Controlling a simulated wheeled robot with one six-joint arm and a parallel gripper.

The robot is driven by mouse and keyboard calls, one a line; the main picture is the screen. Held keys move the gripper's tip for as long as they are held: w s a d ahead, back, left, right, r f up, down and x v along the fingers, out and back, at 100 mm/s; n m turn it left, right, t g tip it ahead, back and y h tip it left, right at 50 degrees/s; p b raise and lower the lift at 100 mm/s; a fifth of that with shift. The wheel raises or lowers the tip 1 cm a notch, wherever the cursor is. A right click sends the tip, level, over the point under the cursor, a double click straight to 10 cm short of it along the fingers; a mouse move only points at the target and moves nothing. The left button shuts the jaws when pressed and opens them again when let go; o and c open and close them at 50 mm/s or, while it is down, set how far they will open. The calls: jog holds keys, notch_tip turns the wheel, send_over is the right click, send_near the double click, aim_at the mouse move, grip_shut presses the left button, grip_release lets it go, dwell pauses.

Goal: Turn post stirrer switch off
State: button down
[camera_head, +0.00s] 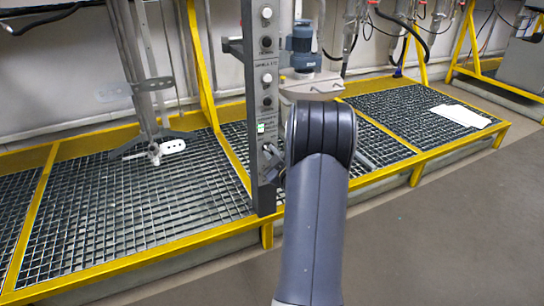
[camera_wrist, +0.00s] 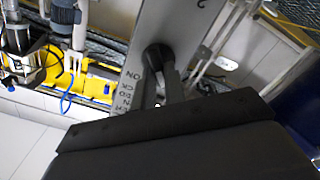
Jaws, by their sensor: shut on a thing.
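A grey upright post (camera_head: 263,190) stands at the front of the grating in the head view, with a column of round knobs and buttons and a small green-lit part (camera_head: 261,128). My gripper (camera_head: 270,162) is at the lower part of its panel, partly hidden by my arm. In the wrist view the post's panel (camera_wrist: 185,25) runs at a slant, with printed letters beside a dark round switch knob (camera_wrist: 156,52). My gripper's two fingers (camera_wrist: 161,72) are closed around this knob. The fingers hide much of it, so its exact setting cannot be told.
A blue motor (camera_head: 302,47) on a pale drum lid (camera_head: 312,85) stands just behind the post. Yellow-framed floor grating (camera_head: 90,215) spreads left and right, with a white sheet (camera_head: 460,116) on the right part. The grey floor (camera_head: 450,230) at front right is clear.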

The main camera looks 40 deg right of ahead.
dwell(0.4)
jog(key=c, duration=1.5)
grip_release()
jog(key=shift+o, duration=0.2)
jog(key=p+v, duration=0.2)
jog(key=v, duration=0.8)
jog(key=shift+s+p, duration=0.35)
jog(key=shift+s, duration=0.05)
jog(key=b+x, duration=0.2)
jog(key=x, duration=0.8)
jog(key=shift+w+b, duration=0.4)
